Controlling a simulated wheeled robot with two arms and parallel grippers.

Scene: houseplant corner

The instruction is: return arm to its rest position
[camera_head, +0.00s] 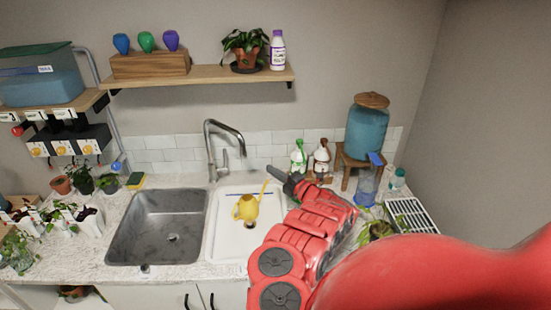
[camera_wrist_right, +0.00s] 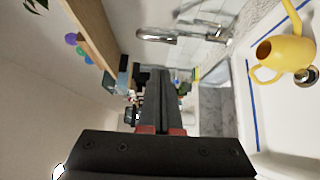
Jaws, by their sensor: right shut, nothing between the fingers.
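My right arm, red, comes in from the right in the head view and reaches over the counter at the right of the sink. My right gripper (camera_head: 277,173) is shut and empty, in the air above and behind the yellow watering can. In the right wrist view its two dark fingers (camera_wrist_right: 157,88) lie together with nothing between them. The yellow watering can (camera_head: 246,208) stands upright in the white basin (camera_head: 222,245), apart from the gripper. It also shows at the right edge of the right wrist view (camera_wrist_right: 284,54). My left gripper is not in view.
The faucet (camera_head: 211,150) rises behind the grey sink (camera_head: 150,240). Two spray bottles (camera_head: 299,157) stand close to the gripper, and a blue water dispenser (camera_head: 366,130) on a wooden stand is farther right. A shelf (camera_head: 210,76) with a plant hangs above.

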